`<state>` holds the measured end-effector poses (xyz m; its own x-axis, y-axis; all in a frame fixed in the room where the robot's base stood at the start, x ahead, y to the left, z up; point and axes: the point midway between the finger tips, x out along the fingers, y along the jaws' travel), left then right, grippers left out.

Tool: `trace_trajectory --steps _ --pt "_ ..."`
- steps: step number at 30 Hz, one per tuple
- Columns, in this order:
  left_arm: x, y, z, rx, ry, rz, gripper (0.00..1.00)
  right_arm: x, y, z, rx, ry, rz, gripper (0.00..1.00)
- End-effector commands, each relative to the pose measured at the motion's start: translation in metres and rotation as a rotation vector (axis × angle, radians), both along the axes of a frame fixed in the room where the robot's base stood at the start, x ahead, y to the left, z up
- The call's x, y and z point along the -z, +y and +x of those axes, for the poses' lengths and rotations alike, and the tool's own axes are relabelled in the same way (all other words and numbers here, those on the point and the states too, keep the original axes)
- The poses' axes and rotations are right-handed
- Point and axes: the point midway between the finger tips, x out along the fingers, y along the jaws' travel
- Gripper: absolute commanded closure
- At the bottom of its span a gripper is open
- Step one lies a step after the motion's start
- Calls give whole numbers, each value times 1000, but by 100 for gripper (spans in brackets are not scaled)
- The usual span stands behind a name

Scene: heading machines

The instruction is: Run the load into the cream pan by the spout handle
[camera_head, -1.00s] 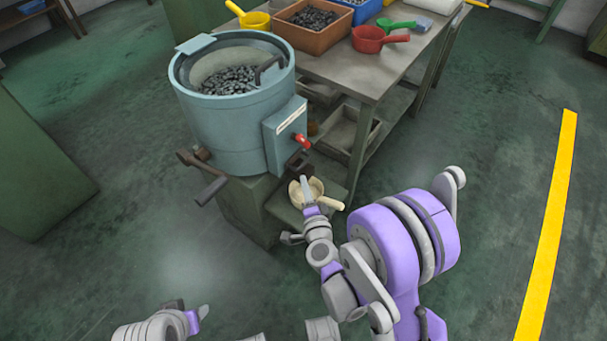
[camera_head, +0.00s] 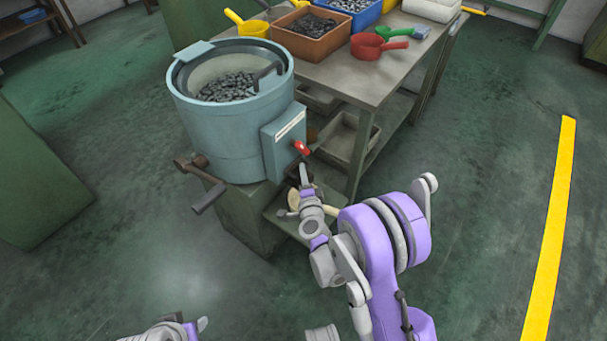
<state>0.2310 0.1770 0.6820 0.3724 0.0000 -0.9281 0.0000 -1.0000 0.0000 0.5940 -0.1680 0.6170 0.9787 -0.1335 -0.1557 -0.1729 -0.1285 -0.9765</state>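A blue-grey round hopper (camera_head: 215,132) holds a load of dark pieces (camera_head: 228,87). On its right side is a box (camera_head: 284,140) with a red-tipped spout handle (camera_head: 302,148). The cream pan (camera_head: 328,203) sits on a small shelf below the spout, mostly hidden behind my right arm. My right gripper (camera_head: 304,172) is just below the red handle; whether it touches it or is open I cannot tell. My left gripper (camera_head: 201,324) is low at the bottom edge, away from the machine, its fingers only partly seen.
A bench (camera_head: 345,75) behind holds an orange bin (camera_head: 312,42) of dark parts, a red scoop (camera_head: 370,46), a green scoop (camera_head: 395,32) and a yellow scoop (camera_head: 250,27). A dark crank (camera_head: 208,192) sticks out at the hopper's lower left. Floor at right is clear.

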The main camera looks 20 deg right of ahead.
Motion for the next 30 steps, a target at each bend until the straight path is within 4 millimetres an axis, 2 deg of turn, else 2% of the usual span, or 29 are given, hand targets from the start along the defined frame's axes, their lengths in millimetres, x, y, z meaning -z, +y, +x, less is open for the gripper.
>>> trace_trajectory --steps 7,11,12,30 --pt "0 0 0 0 0 0 50 0 0 1 0 0 0 74" --pt "0 0 0 0 0 0 50 0 0 0 0 0 -1 97" --pt "0 0 0 0 0 0 50 0 0 0 0 0 -1 100" --pt "0 0 0 0 0 0 50 0 0 0 -1 0 0 100"
